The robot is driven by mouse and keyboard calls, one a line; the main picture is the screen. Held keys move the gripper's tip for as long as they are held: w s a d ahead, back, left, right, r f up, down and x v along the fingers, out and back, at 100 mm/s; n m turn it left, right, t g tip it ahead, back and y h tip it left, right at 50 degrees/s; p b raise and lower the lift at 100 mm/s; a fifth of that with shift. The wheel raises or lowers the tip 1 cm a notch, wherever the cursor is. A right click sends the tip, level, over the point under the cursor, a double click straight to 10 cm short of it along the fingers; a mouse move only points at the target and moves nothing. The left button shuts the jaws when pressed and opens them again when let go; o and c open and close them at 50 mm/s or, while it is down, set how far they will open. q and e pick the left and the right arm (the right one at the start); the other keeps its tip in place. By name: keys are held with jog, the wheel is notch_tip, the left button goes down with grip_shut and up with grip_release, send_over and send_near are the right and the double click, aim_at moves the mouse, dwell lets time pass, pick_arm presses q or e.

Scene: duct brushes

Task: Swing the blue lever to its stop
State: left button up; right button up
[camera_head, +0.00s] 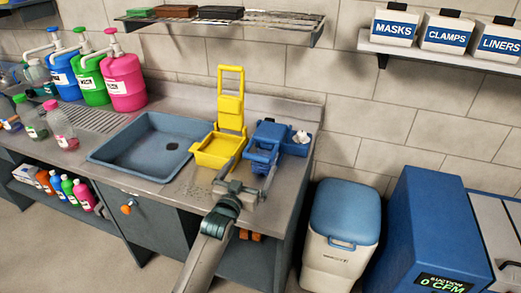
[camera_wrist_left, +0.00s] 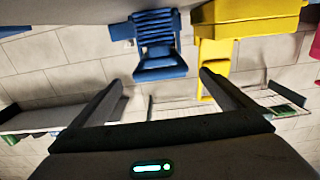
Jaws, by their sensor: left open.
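The blue lever (camera_head: 262,153) is on the front of a blue wringer-like unit (camera_head: 296,146) at the right end of the counter. It looks folded low and forward, unlike the yellow lever (camera_head: 230,90), which stands upright on a yellow unit (camera_head: 213,152) to its left. My left gripper (camera_head: 257,164) is open and empty just in front of the blue lever, partly overlapping it. In the left wrist view the blue lever (camera_wrist_left: 160,68) shows beyond and between the spread fingers (camera_wrist_left: 160,80). I cannot tell whether they touch it. My right gripper is not in view.
A blue sink (camera_head: 145,148) is set into the counter (camera_head: 178,187) at left. Pump bottles (camera_head: 122,80) stand behind it. A wire shelf (camera_head: 270,18) hangs above. A white bin with a blue lid (camera_head: 345,210) and a blue machine (camera_head: 430,225) stand at right.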

pick_arm(q)
jog(key=p, duration=0.1)
send_near(266, 144)
jog(key=x, duration=0.5)
jog(key=shift+a+r, duration=0.15)
jog(key=shift+r, duration=0.1)
jog(key=shift+r, duration=0.1)
jog(key=c, duration=1.3)
